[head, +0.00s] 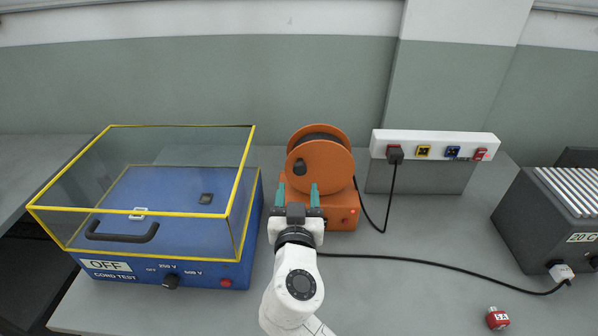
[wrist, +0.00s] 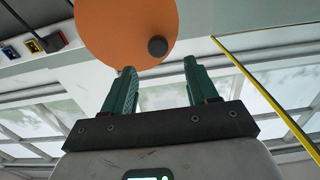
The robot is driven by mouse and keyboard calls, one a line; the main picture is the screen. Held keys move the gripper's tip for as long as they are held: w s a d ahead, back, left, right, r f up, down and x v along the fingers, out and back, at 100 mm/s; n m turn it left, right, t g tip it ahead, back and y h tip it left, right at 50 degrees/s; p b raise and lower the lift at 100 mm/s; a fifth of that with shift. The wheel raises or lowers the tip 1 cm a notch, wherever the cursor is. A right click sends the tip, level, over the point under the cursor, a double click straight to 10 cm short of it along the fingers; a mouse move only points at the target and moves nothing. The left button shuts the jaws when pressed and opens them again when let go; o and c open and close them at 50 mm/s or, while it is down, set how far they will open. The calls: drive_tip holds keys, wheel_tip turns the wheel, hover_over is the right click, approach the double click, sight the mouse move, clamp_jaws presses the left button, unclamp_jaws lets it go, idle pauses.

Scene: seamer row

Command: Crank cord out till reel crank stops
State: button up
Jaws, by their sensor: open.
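The orange cord reel (head: 334,166) stands on its orange base (head: 345,208) at the middle of the bench, with dark cord (head: 318,137) on its drum. Its dark crank knob (head: 300,167) sticks out from the front disc, left of the disc's middle. The knob also shows in the wrist view (wrist: 158,46). My gripper (head: 297,190) is open and empty in front of the reel. In the wrist view its green fingertips (wrist: 160,68) are spread on either side of the knob's line, short of it; I see no contact. My gripper and arm hide part of the base.
A blue cord tester (head: 200,275) with a yellow-framed clear cover stands left. A white socket strip (head: 435,137) holds a black plug (head: 394,154). A black cord (head: 450,265) crosses the bench to a dark heater box (head: 545,230). A red plug (head: 497,318) lies front right.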

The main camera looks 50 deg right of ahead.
sight(300, 171)
drive_tip(key=p+x, duration=0.1)
drive_tip(key=x, duration=0.5)
drive_tip(key=shift+d, duration=0.25)
drive_tip(key=shift+c, duration=0.5)
clamp_jaws()
